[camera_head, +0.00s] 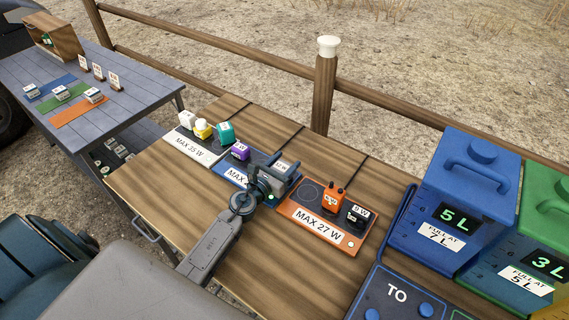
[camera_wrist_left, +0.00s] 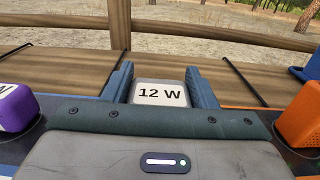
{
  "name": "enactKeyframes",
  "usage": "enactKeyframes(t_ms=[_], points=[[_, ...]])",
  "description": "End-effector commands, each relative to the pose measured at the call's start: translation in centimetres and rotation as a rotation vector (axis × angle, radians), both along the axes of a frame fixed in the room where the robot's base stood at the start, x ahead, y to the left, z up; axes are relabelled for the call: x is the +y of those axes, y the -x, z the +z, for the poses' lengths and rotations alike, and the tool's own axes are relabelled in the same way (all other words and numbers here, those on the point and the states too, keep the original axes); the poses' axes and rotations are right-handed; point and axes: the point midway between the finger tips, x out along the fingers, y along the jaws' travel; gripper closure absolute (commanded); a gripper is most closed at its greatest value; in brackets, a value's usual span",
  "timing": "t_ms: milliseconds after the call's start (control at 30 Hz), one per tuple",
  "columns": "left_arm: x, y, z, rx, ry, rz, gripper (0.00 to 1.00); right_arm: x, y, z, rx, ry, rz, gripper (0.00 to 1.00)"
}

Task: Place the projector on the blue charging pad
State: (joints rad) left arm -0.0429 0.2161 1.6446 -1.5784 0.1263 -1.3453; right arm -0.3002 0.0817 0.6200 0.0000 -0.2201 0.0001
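A grey-white device with a "12 W" label (camera_head: 283,167), which appears to be the projector, is at the right part of the blue charging pad (camera_head: 222,167). My left gripper (camera_head: 276,178) reaches over the pad's right front. In the left wrist view its blue fingers (camera_wrist_left: 160,88) stand on both sides of the labelled device (camera_wrist_left: 160,95) and appear to touch it. Whether the device rests on the pad or hangs just above it is hidden. A purple device (camera_head: 240,151) stands on the blue pad to the left. My right gripper is not in view.
Left is a white "MAX 35 W" pad (camera_head: 190,147) with white, yellow and teal devices. Right is an orange "MAX 27 W" pad (camera_head: 316,229) with orange (camera_head: 333,198) and black (camera_head: 356,215) devices. Blue (camera_head: 470,185) and green containers stand farther right. A wooden fence runs behind.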

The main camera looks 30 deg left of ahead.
Motion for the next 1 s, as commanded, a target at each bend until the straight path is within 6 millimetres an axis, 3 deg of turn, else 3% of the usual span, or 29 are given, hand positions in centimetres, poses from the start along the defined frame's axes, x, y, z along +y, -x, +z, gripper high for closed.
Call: enactKeyframes(t_ms=[33, 100, 467, 1000], points=[[0.0, 0.0, 0.0, 0.0, 0.0, 0.0, 0.37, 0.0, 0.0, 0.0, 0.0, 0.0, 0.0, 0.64], [0.0, 0.0, 0.0, 0.0, 0.0, 0.0, 0.27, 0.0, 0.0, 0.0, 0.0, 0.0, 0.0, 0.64], [0.0, 0.0, 0.5, 0.0, 0.0, 0.0, 0.27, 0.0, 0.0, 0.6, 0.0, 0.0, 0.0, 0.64], [1.3, 9.9, 0.0, 0.002, -0.003, -0.003, 0.27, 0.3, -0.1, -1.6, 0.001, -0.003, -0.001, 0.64]])
